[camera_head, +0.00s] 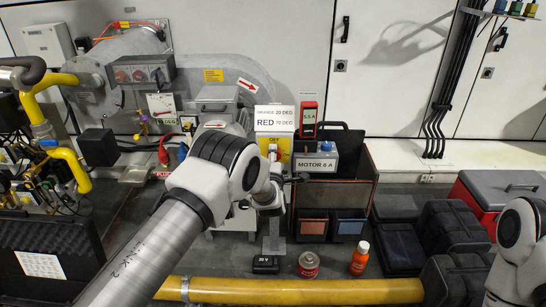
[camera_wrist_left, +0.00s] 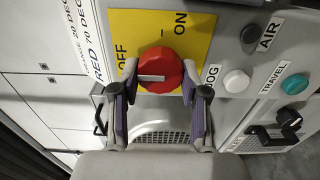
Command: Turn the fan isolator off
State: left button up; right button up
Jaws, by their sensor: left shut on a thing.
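The fan isolator is a red rotary knob (camera_wrist_left: 160,66) on a yellow plate (camera_wrist_left: 195,45) marked OFF and ON in the left wrist view. In the head view the yellow plate (camera_head: 285,143) is partly hidden by my left gripper (camera_head: 273,152), which hides most of the knob. My right gripper is out of view; only part of its arm shows at the right edge.
Beside the plate in the left wrist view are a white button (camera_wrist_left: 236,81) and a green knob (camera_wrist_left: 295,84). In the head view, a MOTOR 6 A box (camera_head: 316,163) stands close right of the gripper. A yellow pipe (camera_head: 330,291) crosses the front.

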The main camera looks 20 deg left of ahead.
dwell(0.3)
pick_arm(q)
jog(key=o, duration=1.1)
jog(key=shift+o, duration=0.2)
jog(key=v, duration=1.2)
jog(key=shift+f, duration=0.1)
